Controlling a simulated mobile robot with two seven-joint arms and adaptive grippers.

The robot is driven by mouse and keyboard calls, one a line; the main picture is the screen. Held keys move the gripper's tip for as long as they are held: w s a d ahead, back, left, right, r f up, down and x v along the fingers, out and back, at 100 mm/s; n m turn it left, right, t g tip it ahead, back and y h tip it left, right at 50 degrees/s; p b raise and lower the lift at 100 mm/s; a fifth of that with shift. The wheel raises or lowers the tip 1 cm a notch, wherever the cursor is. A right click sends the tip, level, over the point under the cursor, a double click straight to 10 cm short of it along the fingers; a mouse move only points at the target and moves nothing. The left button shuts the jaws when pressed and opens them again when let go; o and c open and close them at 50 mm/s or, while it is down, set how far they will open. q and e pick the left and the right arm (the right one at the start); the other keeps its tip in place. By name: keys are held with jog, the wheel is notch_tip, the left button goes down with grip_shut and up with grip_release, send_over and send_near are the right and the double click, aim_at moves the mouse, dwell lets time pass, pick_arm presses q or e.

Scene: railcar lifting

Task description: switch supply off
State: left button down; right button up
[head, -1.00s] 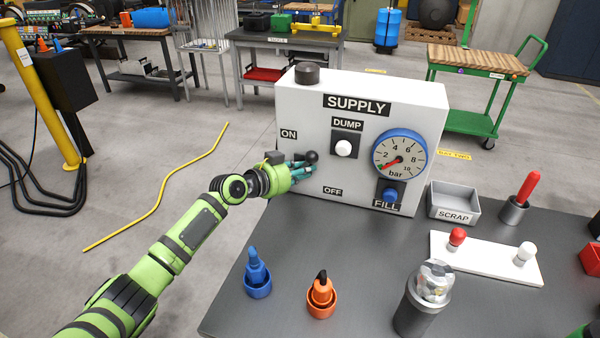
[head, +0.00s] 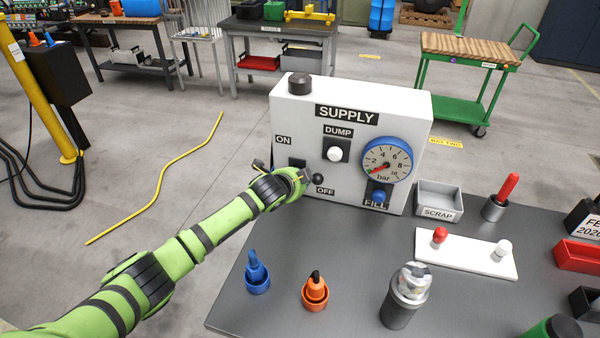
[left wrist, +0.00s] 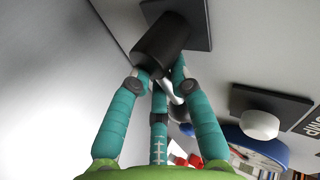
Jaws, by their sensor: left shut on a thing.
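The white SUPPLY box (head: 300,130) stands at the back of the grey table, with an ON label at upper left and an OFF label (head: 325,190) lower down. Its lever ends in a black ball knob (head: 317,180) just above the OFF label. My left gripper (head: 303,179) is shut on the lever, close to the knob. In the left wrist view its teal fingers (left wrist: 160,90) close around the lever below a black cylinder (left wrist: 160,48) on the box face. The fingers partly hide the lever. My right gripper is not in view.
The box also carries a white DUMP button (head: 335,154), a gauge (head: 387,160) with its needle low, and a blue FILL knob (head: 379,196). A grey SCRAP bin (head: 440,198) stands to the right. Blue (head: 256,275) and orange (head: 315,292) holders and a clear-topped canister (head: 405,300) stand in front.

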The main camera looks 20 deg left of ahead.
pick_arm(q)
jog(key=shift+f+m+y+p, duration=0.15)
jog(key=shift+m+y+p, duration=0.2)
jog(key=shift+m+y, duration=0.2)
jog(key=c, duration=1.4)
grip_release()
jog(key=shift+f, duration=0.1)
jog(key=v, duration=1.2)
jog(key=shift+d, duration=0.1)
